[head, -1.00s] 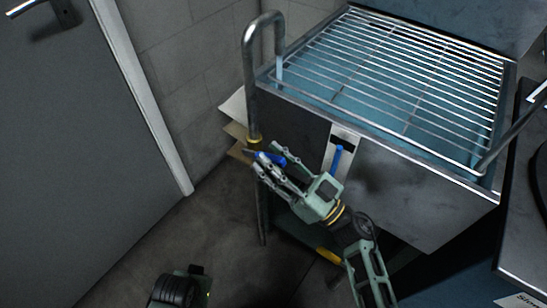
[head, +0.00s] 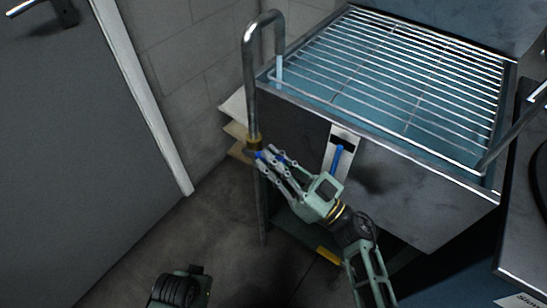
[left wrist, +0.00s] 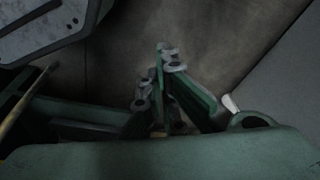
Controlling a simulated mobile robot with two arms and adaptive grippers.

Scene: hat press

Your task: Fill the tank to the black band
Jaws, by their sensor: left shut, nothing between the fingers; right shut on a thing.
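The steel tank (head: 385,190) has a wire rack over blue water (head: 345,97). A bent filler pipe (head: 250,65) arches over its back-left corner, with a pale blue stream (head: 279,69) below the spout. A white gauge plate (head: 345,134) on the front has a black band (head: 342,140) near its top. The blue gauge column (head: 337,158) tops out a little below the band. My right gripper (head: 266,159) is shut on the pipe's blue valve handle (head: 258,155), mostly hidden by the fingers. My left gripper (left wrist: 165,60) is shut and empty in the left wrist view.
A grey door (head: 80,150) stands at the left. Shelf edges (head: 236,130) show behind the pipe. A metal counter (head: 525,250) is at the right. The floor (head: 190,235) between door and tank is clear.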

